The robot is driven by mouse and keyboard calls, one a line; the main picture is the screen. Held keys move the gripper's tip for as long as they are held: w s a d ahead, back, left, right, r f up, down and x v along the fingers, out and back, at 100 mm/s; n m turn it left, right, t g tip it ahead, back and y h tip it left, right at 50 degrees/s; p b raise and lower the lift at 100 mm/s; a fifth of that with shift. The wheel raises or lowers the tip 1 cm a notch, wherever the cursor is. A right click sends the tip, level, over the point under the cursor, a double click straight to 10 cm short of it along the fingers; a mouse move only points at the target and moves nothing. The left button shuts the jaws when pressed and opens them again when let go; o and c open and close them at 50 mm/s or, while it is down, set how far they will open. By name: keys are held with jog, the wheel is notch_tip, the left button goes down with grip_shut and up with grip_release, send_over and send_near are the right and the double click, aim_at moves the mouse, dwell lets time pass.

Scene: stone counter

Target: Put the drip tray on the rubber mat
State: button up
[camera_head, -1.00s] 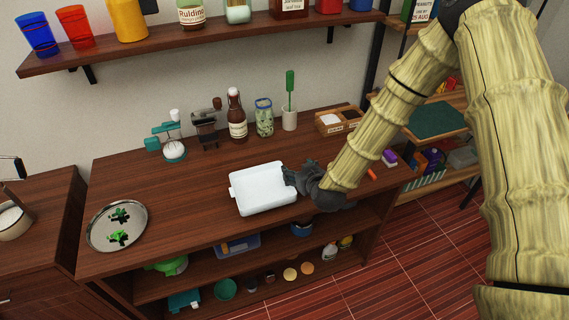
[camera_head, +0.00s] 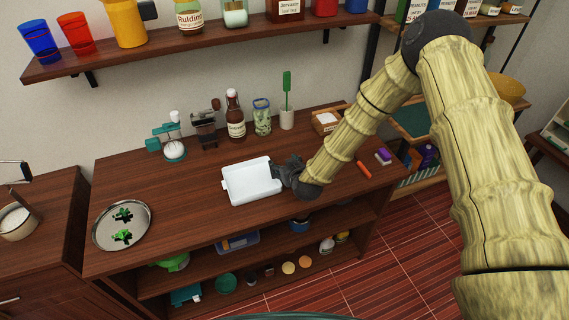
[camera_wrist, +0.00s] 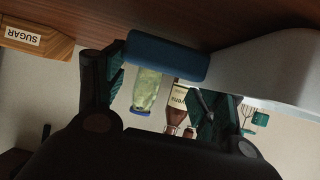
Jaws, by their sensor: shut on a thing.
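The drip tray is a shallow white rectangular tray (camera_head: 240,186) over the middle of the wooden counter. It also shows as a pale slab in the wrist view (camera_wrist: 270,65). My gripper (camera_head: 284,176) is at the tray's right end, shut on it. In the wrist view a blue block, apparently the tray's grip, lies between the teal-padded fingers (camera_wrist: 160,85). I cannot tell whether the tray touches the counter. A flat dark green sheet, probably the rubber mat (camera_head: 411,121), lies on the rack at the right, partly behind my arm.
A round metal plate with green pieces (camera_head: 140,212) is at the counter's left end. Bottle (camera_head: 236,125), jar (camera_head: 262,128) and brush cup (camera_head: 287,120) stand behind the tray. A red item (camera_head: 363,170) and purple block (camera_head: 383,158) lie at right.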

jog(key=shift+f, duration=0.1)
jog(key=o, duration=1.7)
jog(key=b+v, duration=0.3)
jog(key=v, duration=0.9)
